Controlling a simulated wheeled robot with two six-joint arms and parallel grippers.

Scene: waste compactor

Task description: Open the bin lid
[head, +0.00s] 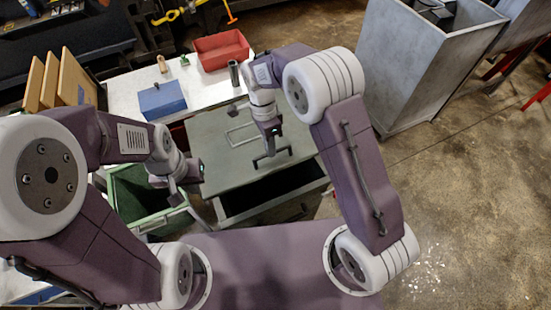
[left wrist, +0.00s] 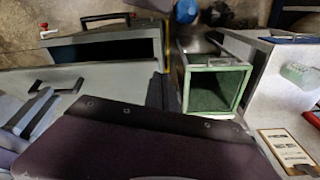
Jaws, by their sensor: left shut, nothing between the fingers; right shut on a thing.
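The bin is a grey metal box (head: 262,210) in the middle of the head view. Its grey-green lid (head: 215,155) is a flat panel with a pale looped bar on top. A dark opening shows between the lid's near edge and the box's front rim. My right gripper (head: 271,157) is at the lid's near edge, shut on what appears to be the lid's dark handle. In the left wrist view the lid (left wrist: 80,84) and the box's dark opening show at left. My left gripper (head: 182,196) is shut and empty over the green bin's side.
An open green bin (head: 140,200) stands left of the grey box; it also shows in the left wrist view (left wrist: 217,66). Behind is a white table with a blue box (head: 162,100) and a red tray (head: 221,50). A tall grey cabinet (head: 400,75) stands right. The right floor is clear.

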